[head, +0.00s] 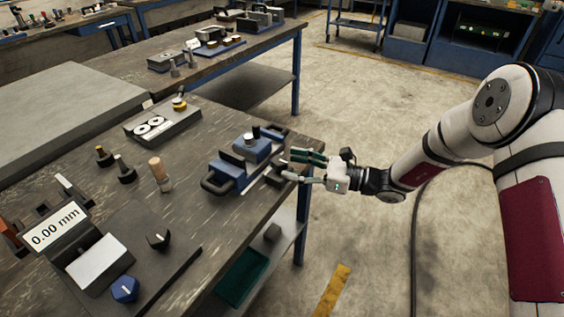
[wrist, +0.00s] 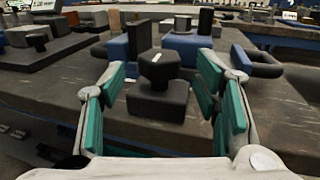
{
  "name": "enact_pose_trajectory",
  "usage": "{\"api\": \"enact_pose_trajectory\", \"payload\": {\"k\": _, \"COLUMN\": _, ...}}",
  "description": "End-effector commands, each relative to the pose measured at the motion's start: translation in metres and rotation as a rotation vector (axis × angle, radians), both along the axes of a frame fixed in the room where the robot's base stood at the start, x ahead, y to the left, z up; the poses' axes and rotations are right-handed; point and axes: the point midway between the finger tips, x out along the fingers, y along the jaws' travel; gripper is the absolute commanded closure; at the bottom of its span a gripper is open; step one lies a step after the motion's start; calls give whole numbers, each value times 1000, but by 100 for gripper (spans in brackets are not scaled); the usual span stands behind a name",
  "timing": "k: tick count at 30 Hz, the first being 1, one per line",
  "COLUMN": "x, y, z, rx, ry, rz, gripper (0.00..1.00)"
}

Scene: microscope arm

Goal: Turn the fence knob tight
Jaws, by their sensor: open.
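The fence knob (wrist: 160,67) is a dark, six-sided knob with a short white mark on its top, on a dark block (wrist: 158,101) beside a blue fixture (wrist: 186,45). My gripper (wrist: 162,78) is open, with one green-padded finger on each side of the knob and a visible gap on both sides. In the head view my gripper (head: 291,166) reaches in from the right at the table edge, next to the blue fixture (head: 228,176) with its dark handles. The knob is small and partly hidden there by the fingers.
The dark workbench (head: 218,228) also holds a grey block with two round dials (head: 150,126), several small pegs, and a panel with a 0.00 mm display (head: 54,229), a black knob (head: 158,240) and a blue knob (head: 125,289). Open floor lies right of the bench.

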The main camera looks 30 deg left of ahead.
Motion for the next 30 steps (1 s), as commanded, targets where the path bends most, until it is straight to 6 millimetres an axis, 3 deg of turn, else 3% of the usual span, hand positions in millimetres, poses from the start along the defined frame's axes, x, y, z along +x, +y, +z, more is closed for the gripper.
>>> {"api": "enact_pose_trajectory", "payload": {"k": 7, "x": -6, "y": 31, "z": 0, "rx": -1, "ry": 0, "rz": 1, "gripper": 43}}
{"api": "enact_pose_trajectory", "payload": {"k": 19, "x": -7, "y": 38, "z": 0, "rx": -1, "ry": 0, "rz": -1, "gripper": 43}}
{"api": "enact_pose_trajectory", "payload": {"k": 26, "x": -7, "y": 38, "z": 0, "rx": -1, "ry": 0, "rz": 0, "gripper": 92}}
{"api": "enact_pose_trajectory", "payload": {"k": 30, "x": -7, "y": 38, "z": 0, "rx": -1, "ry": 0, "rz": -1, "gripper": 92}}
